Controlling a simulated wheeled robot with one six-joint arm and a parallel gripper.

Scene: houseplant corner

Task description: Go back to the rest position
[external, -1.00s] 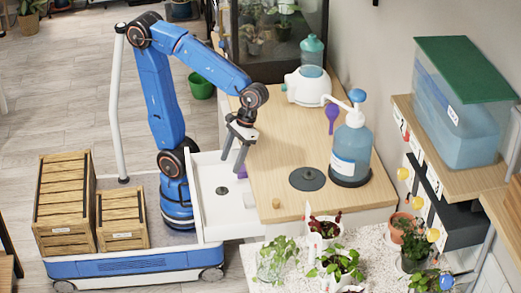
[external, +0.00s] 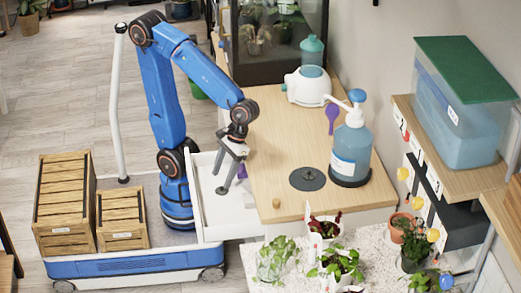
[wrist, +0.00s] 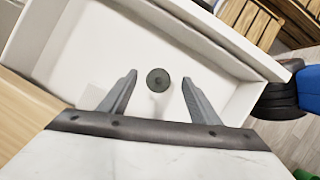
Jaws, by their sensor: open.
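My gripper (external: 232,174) is above the open white drawer (external: 214,228) at the left side of the wooden table. In the wrist view my gripper (wrist: 158,80) is open, its two grey fingers spread with nothing held between them. A small dark round disc (wrist: 158,79) shows in the drawer, below and between the fingers. In the external view a small purple piece (external: 242,172) shows beside the fingers, partly hidden; I cannot tell what it is.
The wooden table (external: 283,150) holds a blue pump bottle (external: 350,150), a white and teal sprayer (external: 308,88), a purple scoop (external: 332,114) and a dark disc (external: 307,179). Potted plants (external: 340,262) stand in front. Wooden crates (external: 66,205) sit on my base.

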